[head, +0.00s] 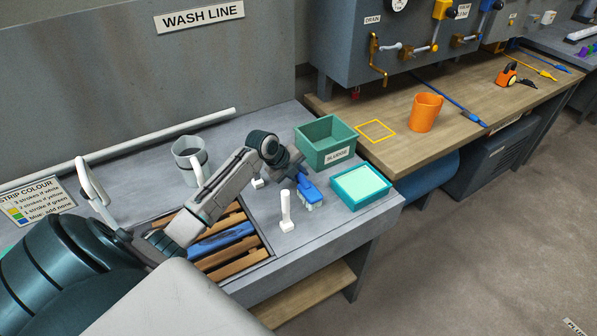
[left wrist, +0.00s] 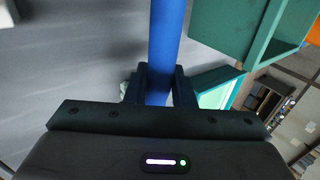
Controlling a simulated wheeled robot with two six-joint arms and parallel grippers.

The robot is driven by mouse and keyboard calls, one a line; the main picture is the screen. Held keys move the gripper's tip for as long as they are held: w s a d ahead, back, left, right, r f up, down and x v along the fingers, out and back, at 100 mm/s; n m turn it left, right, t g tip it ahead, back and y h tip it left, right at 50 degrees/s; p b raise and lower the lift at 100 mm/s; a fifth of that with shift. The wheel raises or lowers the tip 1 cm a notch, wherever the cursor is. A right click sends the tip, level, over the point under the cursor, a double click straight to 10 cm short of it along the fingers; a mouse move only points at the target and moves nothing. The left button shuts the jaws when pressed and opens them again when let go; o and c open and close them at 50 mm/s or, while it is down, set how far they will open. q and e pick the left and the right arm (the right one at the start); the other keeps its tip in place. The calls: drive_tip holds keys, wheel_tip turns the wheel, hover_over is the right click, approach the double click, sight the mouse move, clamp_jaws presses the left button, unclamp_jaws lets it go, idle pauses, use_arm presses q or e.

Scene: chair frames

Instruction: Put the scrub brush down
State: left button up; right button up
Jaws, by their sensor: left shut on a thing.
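The scrub brush (head: 309,193) is blue with pale bristles on its underside. My left gripper (head: 297,175) is shut on its blue handle, which also runs up between the fingers in the left wrist view (left wrist: 167,40). The bristles hang over the grey wash bench, left of the teal tray; whether they touch the bench, I cannot tell. My left gripper shows in the left wrist view (left wrist: 158,88) too. A white upright post on a small foot (head: 286,211) stands just left of the brush, and a second small white piece (head: 258,183) is behind it. My right gripper is not in view.
A teal tray with a pale green inside (head: 376,204) and a green labelled bin (head: 303,146) stand close by. A clear jug (head: 179,154) is at the back. A recess with wooden slats (head: 250,260) lies under my arm. An orange cup (head: 426,112) stands on the wooden bench.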

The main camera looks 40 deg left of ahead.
use_arm(q)
drive_tip(key=shift+f, duration=0.1)
drive_tip(key=o, duration=0.9)
drive_tip(key=shift+r, duration=0.25)
drive_tip(key=shift+s+a+r, duration=0.15)
drive_tip(key=shift+s+r, duration=0.05)
drive_tip(key=shift+r, duration=0.05)
drive_tip(key=b+v, duration=0.3)
drive_tip(key=v, duration=0.8)
drive_tip(key=shift+r, duration=0.1)
